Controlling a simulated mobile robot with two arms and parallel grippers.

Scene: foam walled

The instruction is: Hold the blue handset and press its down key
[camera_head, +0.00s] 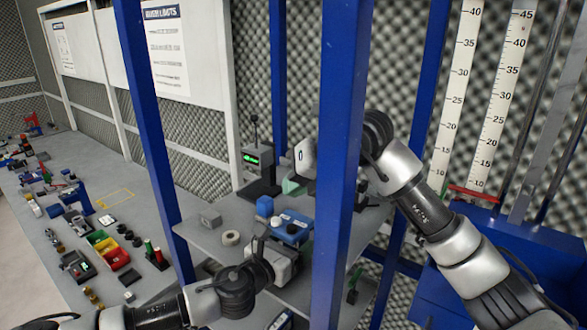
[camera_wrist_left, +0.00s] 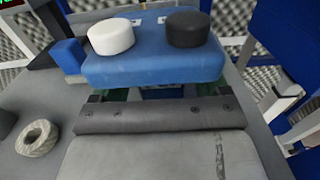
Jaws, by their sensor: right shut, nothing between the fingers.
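The blue handset (camera_head: 292,231) is over the grey shelf in the head view. In the left wrist view the blue handset (camera_wrist_left: 150,68) carries a round white key (camera_wrist_left: 111,37) and a round black key (camera_wrist_left: 188,28) on top; I cannot tell which is the down key. My left gripper (camera_head: 272,243) is at the handset's near side. Its green-edged fingers run under the handset body and appear shut on its lower part; their tips are hidden. My right gripper (camera_head: 292,186) is shut and empty, above and behind the handset, apart from the keys.
A blue post (camera_head: 340,170) stands between my arms. A dark device with a green display (camera_head: 252,160) stands behind the handset. A tape roll (camera_head: 231,238) and a grey block (camera_head: 209,220) lie on the shelf. A long bench (camera_head: 130,215) at left is cluttered.

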